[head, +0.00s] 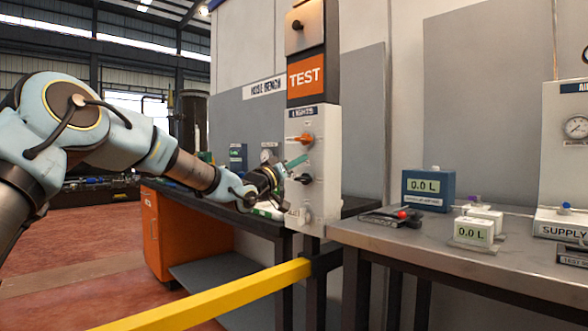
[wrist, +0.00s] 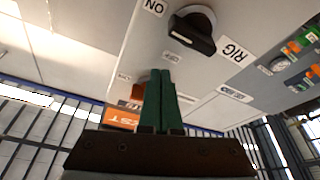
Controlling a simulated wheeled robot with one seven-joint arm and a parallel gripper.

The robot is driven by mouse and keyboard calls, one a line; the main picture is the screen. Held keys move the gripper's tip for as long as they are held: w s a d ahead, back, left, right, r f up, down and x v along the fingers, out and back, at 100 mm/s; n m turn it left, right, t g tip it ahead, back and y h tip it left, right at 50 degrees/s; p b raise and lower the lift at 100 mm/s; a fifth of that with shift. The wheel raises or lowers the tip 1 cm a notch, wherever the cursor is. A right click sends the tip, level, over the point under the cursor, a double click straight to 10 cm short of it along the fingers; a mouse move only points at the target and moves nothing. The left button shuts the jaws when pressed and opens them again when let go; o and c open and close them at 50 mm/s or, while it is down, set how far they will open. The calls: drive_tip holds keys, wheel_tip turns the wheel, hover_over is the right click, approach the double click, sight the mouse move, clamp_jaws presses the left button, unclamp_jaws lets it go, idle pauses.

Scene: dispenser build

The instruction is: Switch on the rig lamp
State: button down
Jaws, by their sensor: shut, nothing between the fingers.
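The white LIGHTS panel (head: 325,165) stands on a post under an orange TEST sign (head: 306,76). It carries an orange knob (head: 303,138) and, below it, a black knob (head: 304,179). In the wrist view, the black knob (wrist: 193,30) has a RIG label (wrist: 234,50) and an ON label (wrist: 155,7) beside it. I cannot tell which setting it points to. My gripper (head: 300,160) is shut and empty, its green fingers in front of the panel between the two knobs. In the wrist view, the fingers (wrist: 160,75) partly hide the orange knob (wrist: 138,90).
A yellow rail (head: 205,297) runs low in front of the panel. A steel bench (head: 480,265) to the right bears a blue 0.0 L display (head: 428,189), a white one (head: 473,231) and a supply unit (head: 560,222). An orange cabinet (head: 175,235) stands behind my arm.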

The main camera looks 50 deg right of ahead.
drive_tip(key=b+v, duration=0.1)
drive_tip(key=v, duration=0.9)
drive_tip(key=shift+w+b, duration=0.4)
drive_tip(key=shift+w, duration=0.25)
